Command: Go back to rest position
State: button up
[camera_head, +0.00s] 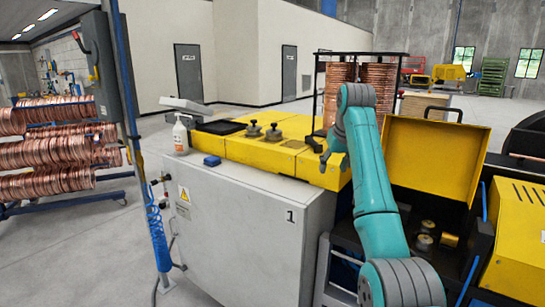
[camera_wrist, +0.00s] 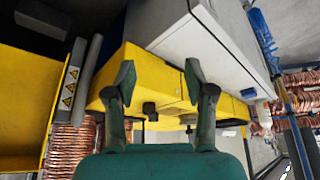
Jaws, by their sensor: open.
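My gripper (camera_wrist: 160,80) is open and empty in the wrist view, its two dark green fingers spread apart with nothing between them. In the head view my teal arm rises from the lower right, bends at the top, and comes down to my gripper (camera_head: 319,148), which is small and partly hidden by the arm. It is in front of the yellow machine top (camera_head: 265,152); I cannot tell how far above it. The yellow top also shows behind the fingers in the wrist view (camera_wrist: 155,75).
A white cabinet (camera_head: 245,235) stands below the top. Copper coils (camera_head: 380,85) are behind my arm, a raised yellow lid (camera_head: 435,150) right. More copper coils (camera_head: 50,150) hang left.

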jog(key=s+f+t, duration=0.1)
jog(key=s+f, duration=0.1)
jog(key=f, duration=1.4)
jog(key=s+f+t, duration=0.1)
jog(key=s+f, duration=0.1)
jog(key=f, duration=1.5)
jog(key=s+f+m+t, duration=0.1)
jog(key=s+f+t, duration=0.2)
jog(key=s+f, duration=1.55)
jog(key=s+f+t, duration=0.2)
jog(key=s, duration=2.6)
jog(key=s+r+t, duration=0.2)
jog(key=s+r, duration=1.7)
jog(key=s, duration=0.3)
jog(key=shift+d+r+m+t+h, duration=0.3)
jog(key=shift+d+t, duration=0.05)
jog(key=shift+t, duration=0.05)
